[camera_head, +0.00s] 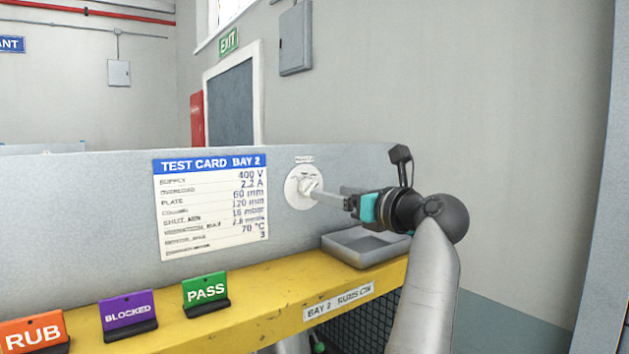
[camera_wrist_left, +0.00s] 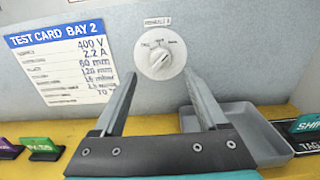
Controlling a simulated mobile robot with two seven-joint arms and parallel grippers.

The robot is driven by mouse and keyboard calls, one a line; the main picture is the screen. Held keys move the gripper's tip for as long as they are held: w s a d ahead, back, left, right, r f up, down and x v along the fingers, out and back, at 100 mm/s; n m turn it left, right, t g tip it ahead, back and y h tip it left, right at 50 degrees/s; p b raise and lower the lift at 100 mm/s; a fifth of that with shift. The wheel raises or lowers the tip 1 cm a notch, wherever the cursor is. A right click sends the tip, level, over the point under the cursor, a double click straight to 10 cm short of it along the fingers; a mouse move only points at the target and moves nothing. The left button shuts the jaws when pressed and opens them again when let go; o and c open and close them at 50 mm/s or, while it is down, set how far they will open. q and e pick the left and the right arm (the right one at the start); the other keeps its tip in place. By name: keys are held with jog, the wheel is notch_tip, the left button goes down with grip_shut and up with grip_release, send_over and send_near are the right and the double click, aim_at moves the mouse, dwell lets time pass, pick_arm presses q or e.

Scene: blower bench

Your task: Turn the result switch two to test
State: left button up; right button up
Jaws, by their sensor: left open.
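The result switch is a white round dial (camera_head: 300,187) with a raised white handle, set on the grey upright panel. In the left wrist view the dial (camera_wrist_left: 160,55) faces me, its handle tilted from lower left to upper right. The label above it and the marks on its face are too small to read. My left gripper (camera_head: 316,192) is at the dial in the head view. In the left wrist view my left gripper (camera_wrist_left: 159,76) is open, its fingertips either side of the dial's lower part, with nothing between them; contact cannot be told.
A test card (camera_head: 211,207) is fixed left of the dial. A grey tray (camera_head: 366,257) sits below right on the yellow shelf (camera_head: 262,310). PASS (camera_head: 206,295), BLOCKED (camera_head: 128,314) and RUB (camera_head: 33,335) signs stand along the shelf. The panel around the dial is clear.

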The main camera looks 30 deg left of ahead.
aim_at(313, 187)
pick_arm(q)
jog(key=p+x, duration=0.2)
jog(key=x, duration=0.5)
jog(key=shift+a, duration=0.15)
jog(key=shift+c, duration=0.3)
grip_shut()
